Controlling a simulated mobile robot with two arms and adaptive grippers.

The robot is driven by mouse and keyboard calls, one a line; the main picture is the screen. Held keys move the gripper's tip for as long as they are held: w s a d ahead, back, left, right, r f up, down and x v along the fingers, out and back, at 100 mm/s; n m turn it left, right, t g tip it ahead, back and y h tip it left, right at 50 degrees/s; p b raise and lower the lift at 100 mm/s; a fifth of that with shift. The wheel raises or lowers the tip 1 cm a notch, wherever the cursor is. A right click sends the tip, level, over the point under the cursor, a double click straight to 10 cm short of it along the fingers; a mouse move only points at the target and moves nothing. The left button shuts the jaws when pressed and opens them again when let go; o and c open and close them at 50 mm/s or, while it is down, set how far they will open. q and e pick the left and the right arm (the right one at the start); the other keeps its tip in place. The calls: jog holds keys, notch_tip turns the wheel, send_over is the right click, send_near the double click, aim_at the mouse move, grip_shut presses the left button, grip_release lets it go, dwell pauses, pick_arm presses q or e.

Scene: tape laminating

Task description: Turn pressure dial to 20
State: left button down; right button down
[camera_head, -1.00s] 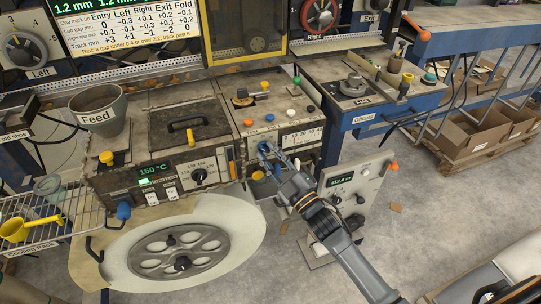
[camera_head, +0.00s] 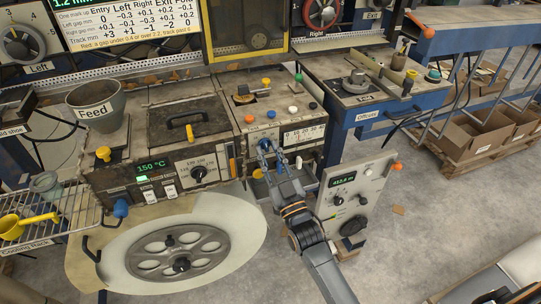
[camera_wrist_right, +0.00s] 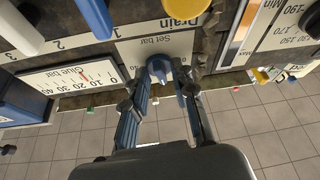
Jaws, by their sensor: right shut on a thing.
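The "Glue bar" gauge (camera_wrist_right: 68,80), marked 0 to 40, is beside the dial and appears upside down there. A red mark stands near its middle, but I cannot read an exact value. The gauge also shows in the head view (camera_head: 304,133). My left gripper is out of view.
Blue, white, red and green controls crowd the ledge above the dial. A temperature panel (camera_head: 152,167) reading 150 °C is to its left. A grey control box (camera_head: 355,192) stands close to the right of my arm. A large wheel (camera_head: 178,255) is below left.

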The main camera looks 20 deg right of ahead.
jog(key=shift+a+m+h, duration=0.1)
jog(key=shift+m+h, duration=0.5)
jog(key=shift+m, duration=0.7)
jog(key=c, duration=1.4)
grip_release()
jog(key=shift+c, duration=0.2)
jog(key=shift+s+f, duration=0.1)
jog(key=v, duration=1.2)
jog(key=shift+a+f, duration=0.1)
jog(key=shift+f, duration=0.05)
